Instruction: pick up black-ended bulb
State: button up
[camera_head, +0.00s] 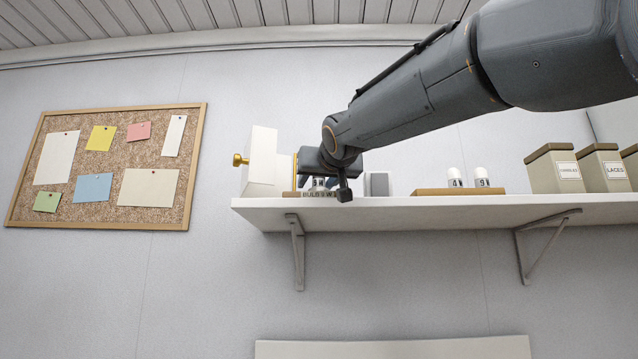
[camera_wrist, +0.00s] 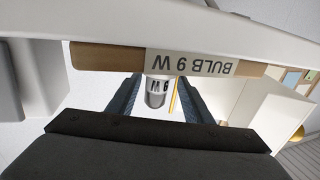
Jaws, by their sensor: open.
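A bulb (camera_wrist: 157,92) with a white "9 W" band and a grey end shows in the wrist view, by a wooden holder (camera_wrist: 105,56) labelled "BULB 9 W". My gripper (camera_wrist: 160,100) is open, with one dark finger on each side of the bulb; I cannot tell whether either touches it. In the head view my gripper (camera_head: 322,182) is at the shelf, over the labelled holder (camera_head: 318,195), and mostly hides what is there. Two white-domed bulbs, marked "4" (camera_head: 455,177) and "9" (camera_head: 482,177), stand on a wooden tray further right. I cannot make out a black end.
The white shelf (camera_head: 430,207) carries a white box-like fixture (camera_head: 262,158) with a brass knob left of my gripper. A grey block (camera_head: 377,184) stands close on its right. Labelled bins (camera_head: 556,170) fill the right end. A corkboard (camera_head: 108,165) hangs left.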

aim_at(315, 186)
jog(key=shift+d+p+x, duration=0.2)
jog(key=shift+p+x, duration=0.7)
jog(key=shift+x, duration=0.95)
jog(key=c, duration=1)
jog(key=shift+c, duration=0.8)
jog(key=shift+r, duration=0.1)
